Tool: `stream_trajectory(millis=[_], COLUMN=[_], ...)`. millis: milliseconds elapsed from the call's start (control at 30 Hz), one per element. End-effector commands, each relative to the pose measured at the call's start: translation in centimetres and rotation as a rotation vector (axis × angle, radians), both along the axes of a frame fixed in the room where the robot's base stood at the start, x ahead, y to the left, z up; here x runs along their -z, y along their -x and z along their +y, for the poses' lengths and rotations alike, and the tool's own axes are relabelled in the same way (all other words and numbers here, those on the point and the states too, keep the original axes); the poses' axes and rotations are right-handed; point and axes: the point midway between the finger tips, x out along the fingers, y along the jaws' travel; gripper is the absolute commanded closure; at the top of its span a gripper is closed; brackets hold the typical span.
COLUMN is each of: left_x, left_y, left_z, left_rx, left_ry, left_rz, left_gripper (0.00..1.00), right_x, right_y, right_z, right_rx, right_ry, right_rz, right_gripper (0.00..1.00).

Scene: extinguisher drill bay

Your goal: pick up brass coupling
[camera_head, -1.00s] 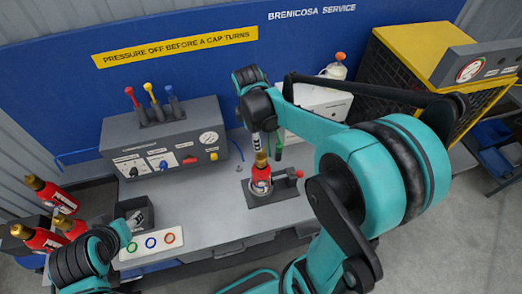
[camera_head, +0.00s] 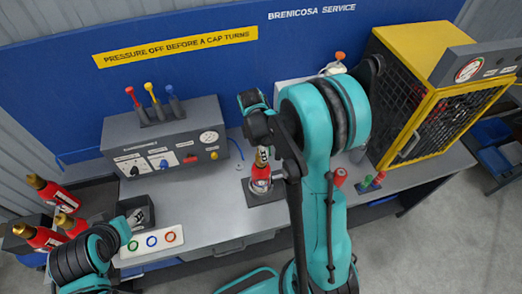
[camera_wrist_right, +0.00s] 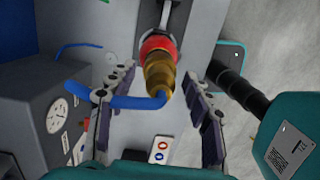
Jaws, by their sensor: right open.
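The brass coupling (camera_wrist_right: 158,76) is a stepped gold-brown piece on top of a red extinguisher (camera_wrist_right: 156,45), which stands upright in a dark holder on the bench. In the head view the red extinguisher (camera_head: 260,186) shows below my right gripper (camera_head: 262,158), which partly hides its top. My right gripper is open. In the right wrist view its fingers (camera_wrist_right: 158,115) stand on either side of the coupling, with clear gaps. A blue tube-like piece (camera_wrist_right: 125,101) crosses the left finger and reaches the coupling. My left arm is at lower left; its fingers do not show.
A grey control box (camera_head: 165,140) with a gauge and levers stands left of the holder. A tray with coloured rings (camera_head: 152,242) lies at the front. Several red extinguishers (camera_head: 40,238) stand far left. A yellow mesh cage (camera_head: 425,110) is at right.

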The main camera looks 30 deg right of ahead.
Motion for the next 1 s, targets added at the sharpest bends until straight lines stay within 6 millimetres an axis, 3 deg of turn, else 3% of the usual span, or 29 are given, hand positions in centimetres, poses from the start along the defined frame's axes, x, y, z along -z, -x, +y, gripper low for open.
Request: stream_trajectory(millis=[133,333,767,1000], left_x=[0.0,0.0,0.1,0.4], left_y=[0.0,0.0,0.0,0.0], left_z=[0.0,0.0,0.0,0.0], left_rx=[0.000,0.000,0.000,0.000], left_ry=[0.000,0.000,0.000,0.000], left_rz=[0.000,0.000,0.000,0.000], left_gripper=[0.49,0.49,0.49,0.49], right_x=[0.0,0.0,-0.6,-3.8], right_y=[0.0,0.0,0.0,0.1], right_z=[0.0,0.0,0.0,0.0], right_rx=[0.000,0.000,0.000,0.000], right_ry=[0.000,0.000,0.000,0.000], right_rz=[0.000,0.000,0.000,0.000], right_gripper=[0.49,1.00,1.00,1.00])
